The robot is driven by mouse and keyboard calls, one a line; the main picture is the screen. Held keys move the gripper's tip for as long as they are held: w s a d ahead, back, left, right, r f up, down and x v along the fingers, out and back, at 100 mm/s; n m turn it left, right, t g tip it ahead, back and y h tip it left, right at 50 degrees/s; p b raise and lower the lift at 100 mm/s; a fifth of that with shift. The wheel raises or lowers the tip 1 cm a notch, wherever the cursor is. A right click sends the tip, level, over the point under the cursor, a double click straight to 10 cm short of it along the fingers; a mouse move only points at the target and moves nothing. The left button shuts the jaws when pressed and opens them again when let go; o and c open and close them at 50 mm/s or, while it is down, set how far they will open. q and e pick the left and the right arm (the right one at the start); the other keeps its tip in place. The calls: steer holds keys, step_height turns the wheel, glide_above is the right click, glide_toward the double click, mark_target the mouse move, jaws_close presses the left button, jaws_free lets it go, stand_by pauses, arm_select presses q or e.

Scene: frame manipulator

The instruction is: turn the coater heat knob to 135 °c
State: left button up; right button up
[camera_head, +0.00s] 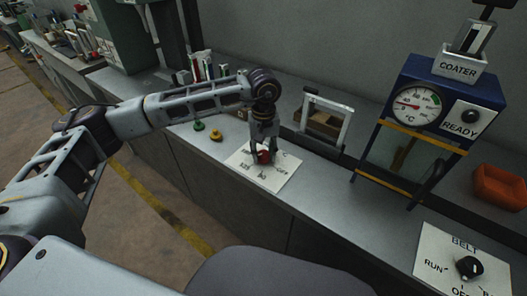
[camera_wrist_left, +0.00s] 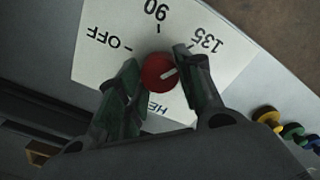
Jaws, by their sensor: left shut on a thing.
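The red coater heat knob (camera_head: 264,157) is on a white dial plate (camera_head: 244,162) on the counter. My left gripper (camera_head: 262,150) reaches down over it, its fingers on either side, shut on the knob. In the left wrist view the knob (camera_wrist_left: 158,71) shows between the fingertips (camera_wrist_left: 157,79). Its white pointer line points right and slightly up, towards the side where 135 (camera_wrist_left: 207,40) is printed. The marks 90 and OFF also show; part of the HEAT lettering is covered by the fingers. My right gripper is not in view.
The blue coater (camera_head: 412,128) with a round °C gauge (camera_head: 416,105) and READY lamp stands right. A metal frame (camera_head: 323,119) stands behind the plate. Green and yellow knobs (camera_head: 216,135) lie left. A BELT dial (camera_head: 469,267) and orange bin (camera_head: 499,187) are at right.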

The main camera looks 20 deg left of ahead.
mark_target(263, 153)
arm_select(q)
steer(key=shift+r, duration=0.1)
steer(key=o, duration=1)
steer(key=shift+o, duration=0.2)
steer(key=shift+r, duration=0.1)
step_height(263, 153, up, 12)
steer(key=shift+f, duration=0.2)
